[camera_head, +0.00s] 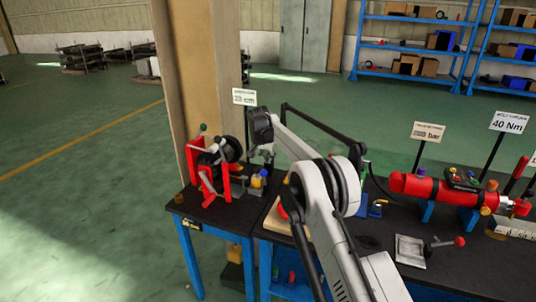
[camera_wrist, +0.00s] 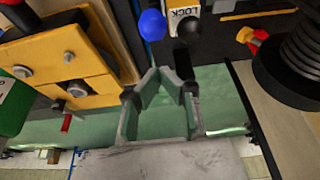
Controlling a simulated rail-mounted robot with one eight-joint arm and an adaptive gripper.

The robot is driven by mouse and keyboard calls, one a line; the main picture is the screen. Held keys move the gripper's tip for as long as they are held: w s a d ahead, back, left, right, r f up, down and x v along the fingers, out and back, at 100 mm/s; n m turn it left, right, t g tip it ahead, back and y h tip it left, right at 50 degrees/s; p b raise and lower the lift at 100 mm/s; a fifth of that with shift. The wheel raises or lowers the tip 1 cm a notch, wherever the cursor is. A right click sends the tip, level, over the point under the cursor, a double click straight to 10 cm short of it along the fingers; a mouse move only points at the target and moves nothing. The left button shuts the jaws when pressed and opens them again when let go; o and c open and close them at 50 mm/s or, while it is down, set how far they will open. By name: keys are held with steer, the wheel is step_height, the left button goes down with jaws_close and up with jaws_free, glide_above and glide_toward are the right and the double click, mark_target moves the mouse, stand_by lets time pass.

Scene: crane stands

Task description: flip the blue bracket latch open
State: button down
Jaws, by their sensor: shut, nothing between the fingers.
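In the wrist view, a round blue knob (camera_wrist: 151,24) shows at the top centre, beside a white plate marked LOCK (camera_wrist: 187,20) and a black ball knob (camera_wrist: 190,32). The blue knob seems to be part of the latch, but its bracket and hinge cannot be made out. My gripper (camera_wrist: 166,77) is shut and empty, with its tips below the knobs in the picture and apparently apart from them. In the head view, a small blue-and-yellow fixture (camera_head: 257,181) stands at the right of the left bench, close below my wrist.
A yellow block with bolts (camera_wrist: 70,55) lies left of my gripper, and a dark ribbed cylinder (camera_wrist: 298,65) lies right. In the head view, a red frame (camera_head: 210,180) stands left of the fixture. A red cylinder (camera_head: 425,187) lies on the right bench.

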mark_target(265, 177)
steer(key=shift+s+a+f, duration=0.2)
steer(key=shift+s+f, duration=0.2)
steer(key=shift+s, duration=0.15)
steer(key=shift+s+a+f, duration=0.15)
steer(key=shift+s+f, duration=0.25)
steer(key=shift+s, duration=0.1)
steer(key=shift+s, duration=0.1)
